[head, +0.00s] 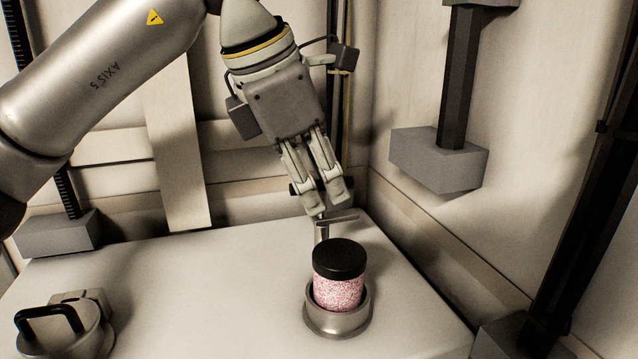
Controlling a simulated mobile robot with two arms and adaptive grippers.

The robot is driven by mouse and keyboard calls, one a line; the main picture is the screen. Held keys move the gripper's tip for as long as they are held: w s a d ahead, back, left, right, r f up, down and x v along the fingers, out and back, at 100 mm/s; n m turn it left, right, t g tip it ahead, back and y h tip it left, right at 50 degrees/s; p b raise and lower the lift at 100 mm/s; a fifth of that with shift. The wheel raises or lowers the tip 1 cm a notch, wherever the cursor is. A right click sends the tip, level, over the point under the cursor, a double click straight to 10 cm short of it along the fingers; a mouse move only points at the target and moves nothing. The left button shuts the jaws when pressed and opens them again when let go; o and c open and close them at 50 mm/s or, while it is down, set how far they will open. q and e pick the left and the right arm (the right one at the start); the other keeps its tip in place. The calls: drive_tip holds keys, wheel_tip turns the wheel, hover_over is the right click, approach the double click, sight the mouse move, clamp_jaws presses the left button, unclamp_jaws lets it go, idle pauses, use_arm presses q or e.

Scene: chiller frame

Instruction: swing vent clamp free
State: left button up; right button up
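A metal T-shaped piece, which looks like the vent clamp (337,219), stands on the white surface just behind a jar. Its short bar points to the right. The jar (338,292) has a black lid and pink speckled contents. It sits upright in a round metal cup (337,321). My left gripper (326,201) points down from above, with its fingertips right at the top of the clamp. The fingers are close together with a narrow gap. I cannot tell whether they touch or grip the clamp. My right gripper is not in view.
A round metal lid with a black handle (48,320) is at the front left. A grey block on a dark post (438,160) sticks out from the right wall. The middle of the white surface (200,285) is clear. Dark posts stand at the corners.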

use_arm(q)
drive_tip(key=v, duration=1)
drive_tip(key=shift+r, duration=0.15)
drive_tip(key=shift+a, duration=0.1)
